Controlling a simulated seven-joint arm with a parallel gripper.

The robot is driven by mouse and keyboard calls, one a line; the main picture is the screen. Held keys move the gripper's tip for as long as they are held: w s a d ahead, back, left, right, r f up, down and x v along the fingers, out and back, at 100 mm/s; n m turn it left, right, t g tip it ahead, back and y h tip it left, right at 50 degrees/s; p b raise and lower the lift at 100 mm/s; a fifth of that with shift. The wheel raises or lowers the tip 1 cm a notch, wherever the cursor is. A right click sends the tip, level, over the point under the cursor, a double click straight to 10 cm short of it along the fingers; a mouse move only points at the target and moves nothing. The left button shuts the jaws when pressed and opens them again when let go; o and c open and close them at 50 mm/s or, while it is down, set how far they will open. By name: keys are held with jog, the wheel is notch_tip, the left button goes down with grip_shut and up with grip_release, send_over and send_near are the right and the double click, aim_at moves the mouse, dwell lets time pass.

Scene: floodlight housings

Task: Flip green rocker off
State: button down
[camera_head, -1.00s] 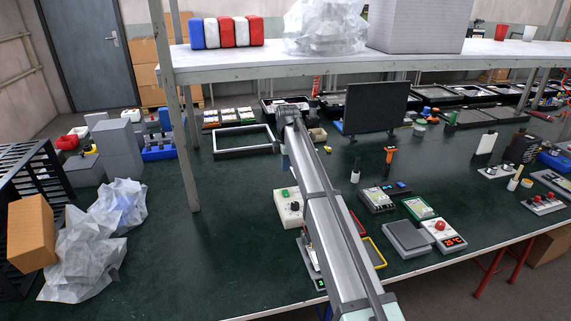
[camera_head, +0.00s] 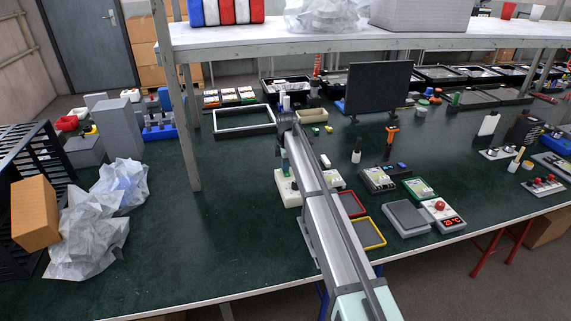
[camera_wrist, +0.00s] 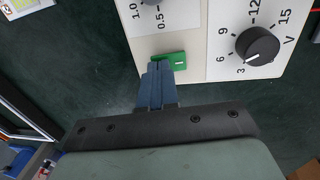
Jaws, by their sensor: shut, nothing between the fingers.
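The green rocker (camera_wrist: 178,60) sits near the edge of a white panel box (camera_wrist: 208,42) in the wrist view. My gripper (camera_wrist: 160,66) is shut and empty. Its blue fingertips are at the left part of the rocker and cover some of it; whether they touch it or hover just above I cannot tell. A black knob (camera_wrist: 257,46) with a voltage scale is to the right of the rocker on the same box. In the head view the white box (camera_head: 287,188) is partly hidden behind my arm, and the rocker cannot be made out there.
A yellow-rimmed tray (camera_head: 368,233), a grey scale (camera_head: 407,218) and a box with a red button (camera_head: 441,212) stand to the right of my arm. A raised shelf (camera_head: 330,44) spans the back.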

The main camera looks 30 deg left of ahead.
jog(key=shift+f, duration=0.3)
dwell(0.4)
jog(key=shift+s+d, duration=0.6)
jog(key=shift+r, duration=0.15)
notch_tip(320, 180, up, 14)
jog(key=s+d, duration=0.1)
dwell(0.4)
